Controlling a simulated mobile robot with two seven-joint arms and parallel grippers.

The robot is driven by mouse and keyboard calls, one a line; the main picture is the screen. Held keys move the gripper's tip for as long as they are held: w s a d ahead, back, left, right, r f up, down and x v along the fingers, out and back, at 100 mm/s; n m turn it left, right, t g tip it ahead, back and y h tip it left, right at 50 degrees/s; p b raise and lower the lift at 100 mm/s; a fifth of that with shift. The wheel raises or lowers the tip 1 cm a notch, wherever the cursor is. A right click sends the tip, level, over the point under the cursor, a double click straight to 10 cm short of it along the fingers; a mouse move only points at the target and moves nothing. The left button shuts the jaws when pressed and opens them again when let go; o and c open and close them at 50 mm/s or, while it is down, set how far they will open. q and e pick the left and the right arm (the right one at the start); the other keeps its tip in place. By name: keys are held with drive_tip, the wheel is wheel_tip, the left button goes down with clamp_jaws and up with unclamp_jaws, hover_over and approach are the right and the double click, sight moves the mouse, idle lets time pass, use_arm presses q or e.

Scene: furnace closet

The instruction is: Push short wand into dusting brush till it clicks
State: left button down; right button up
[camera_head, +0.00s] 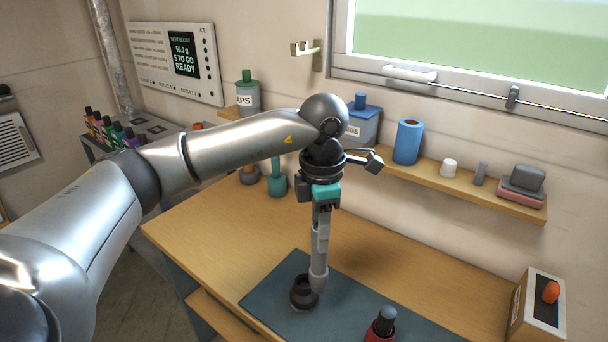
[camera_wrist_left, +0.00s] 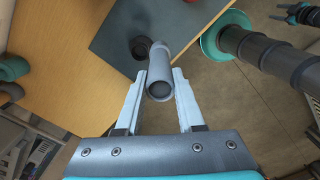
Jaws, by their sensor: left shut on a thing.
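The short wand (camera_head: 319,262) is a light grey tube, held nearly upright above the dark mat; in the left wrist view I look down on its open upper end (camera_wrist_left: 160,89). My left gripper (camera_head: 322,228) points down and is shut on the wand, with one finger on each side of it (camera_wrist_left: 159,101). The dusting brush (camera_head: 302,293) is a small dark round piece with an open collar on the mat. It sits just left of the wand's lower end, and also shows in the left wrist view (camera_wrist_left: 140,46). I cannot tell whether they touch.
The dark mat (camera_head: 265,299) lies on the wooden bench (camera_head: 215,220). A red and black item (camera_head: 381,325) stands at the mat's near right. A box with an orange knob (camera_head: 538,305) stands at the right. A shelf (camera_head: 510,204) with several items runs behind.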

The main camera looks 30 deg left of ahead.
use_arm(q)
drive_tip(key=w+a+r+n+p, duration=0.3)
drive_tip(key=a+r+n+p, duration=0.2)
drive_tip(key=n, duration=0.9)
drive_tip(key=shift+a+n, duration=0.15)
drive_tip(key=shift+n, duration=0.15)
use_arm(e)
wheel_tip(320, 180, up, 6)
drive_tip(key=shift+f, duration=0.1)
use_arm(q)
wheel_tip(320, 180, down, 8)
drive_tip(key=b, duration=0.4)
drive_tip(key=shift+b, duration=0.4)
use_arm(e)
wheel_tip(320, 180, down, 5)
drive_tip(key=shift+s+r, duration=0.1)
use_arm(q)
drive_tip(key=shift+r, duration=0.1)
use_arm(e)
drive_tip(key=shift+r, duration=0.15)
